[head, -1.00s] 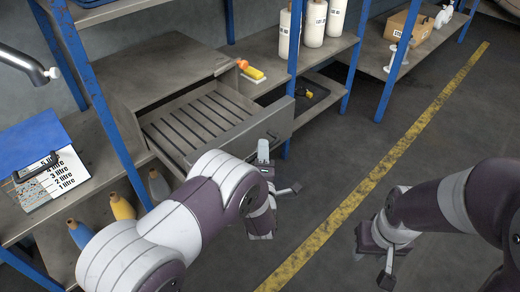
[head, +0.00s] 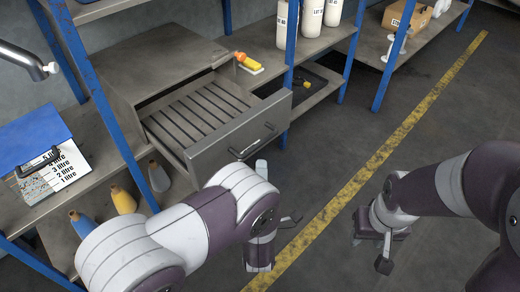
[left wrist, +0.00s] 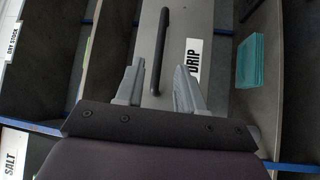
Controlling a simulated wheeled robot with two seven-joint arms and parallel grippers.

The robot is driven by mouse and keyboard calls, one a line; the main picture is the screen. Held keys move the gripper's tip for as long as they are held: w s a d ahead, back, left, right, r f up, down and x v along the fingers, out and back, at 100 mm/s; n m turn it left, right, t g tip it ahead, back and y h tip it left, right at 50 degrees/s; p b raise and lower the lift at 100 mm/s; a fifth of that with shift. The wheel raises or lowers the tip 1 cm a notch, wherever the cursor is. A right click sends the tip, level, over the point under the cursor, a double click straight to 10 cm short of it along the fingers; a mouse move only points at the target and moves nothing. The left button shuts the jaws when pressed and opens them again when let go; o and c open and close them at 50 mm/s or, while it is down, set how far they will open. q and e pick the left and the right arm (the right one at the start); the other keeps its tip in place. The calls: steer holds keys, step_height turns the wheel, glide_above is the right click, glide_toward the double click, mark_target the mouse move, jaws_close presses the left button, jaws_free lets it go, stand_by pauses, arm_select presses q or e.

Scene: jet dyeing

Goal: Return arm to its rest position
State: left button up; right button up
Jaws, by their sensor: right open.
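My left gripper (head: 263,172) is in front of the pulled-out drawer (head: 240,135), apart from its dark handle (head: 252,148); the arm hides part of the gripper. In the left wrist view the left gripper's two grey fingers (left wrist: 159,68) are spread with nothing between them. The dark handle (left wrist: 161,50) shows beyond them on a drawer front with a "DRIP" label (left wrist: 194,62). The drawer has a slatted floor and looks empty. My right gripper (head: 375,250) is open and low over the floor at right, with nothing visible in it.
Blue shelf posts (head: 110,100) stand close to my left arm. Dyed cones (head: 123,200) sit on the lower shelf at left. A yellow-orange item (head: 247,62) lies beside the drawer cabinet. White cylinders (head: 311,18) stand behind. The floor around the yellow line (head: 375,160) is clear.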

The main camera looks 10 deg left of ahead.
arm_select(q)
steer(key=s, duration=0.3)
steer(key=shift+d+f, duration=0.15)
steer(key=shift+f, duration=0.1)
